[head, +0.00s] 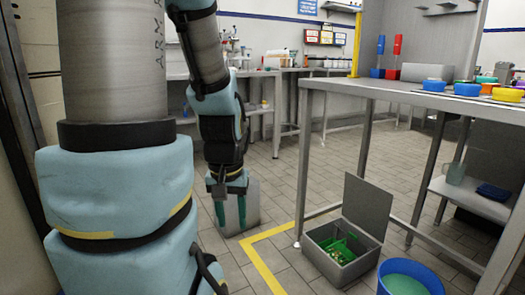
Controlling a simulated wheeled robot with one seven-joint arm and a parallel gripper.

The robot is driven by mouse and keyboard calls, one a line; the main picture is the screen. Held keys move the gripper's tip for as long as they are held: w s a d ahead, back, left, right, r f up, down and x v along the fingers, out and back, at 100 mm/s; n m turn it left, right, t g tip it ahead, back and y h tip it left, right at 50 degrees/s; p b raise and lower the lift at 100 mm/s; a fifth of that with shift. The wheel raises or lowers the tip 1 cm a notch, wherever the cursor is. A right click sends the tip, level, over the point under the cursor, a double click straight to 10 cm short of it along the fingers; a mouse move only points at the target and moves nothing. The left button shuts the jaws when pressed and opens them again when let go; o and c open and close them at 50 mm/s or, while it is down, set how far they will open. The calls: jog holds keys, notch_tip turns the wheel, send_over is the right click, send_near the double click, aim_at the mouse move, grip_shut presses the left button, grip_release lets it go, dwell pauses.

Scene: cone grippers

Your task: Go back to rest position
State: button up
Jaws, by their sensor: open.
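My gripper (231,208) hangs at the end of my arm, left of the middle of the picture. Its two green fingers point down and stand apart, with nothing seen between them. Behind the fingers is a light grey box or panel (252,205) on the floor. My gripper is to the left of the table and clear of it.
A steel table (380,88) stands at the right, with coloured bowls (466,89) on it. Under its front edge are an open grey box (335,267) with green things inside and a blue bucket (405,280). A yellow line (262,265) marks the tiled floor.

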notch_tip(320, 180, up, 31)
jog(key=p, duration=3)
jog(key=shift+w, duration=0.25)
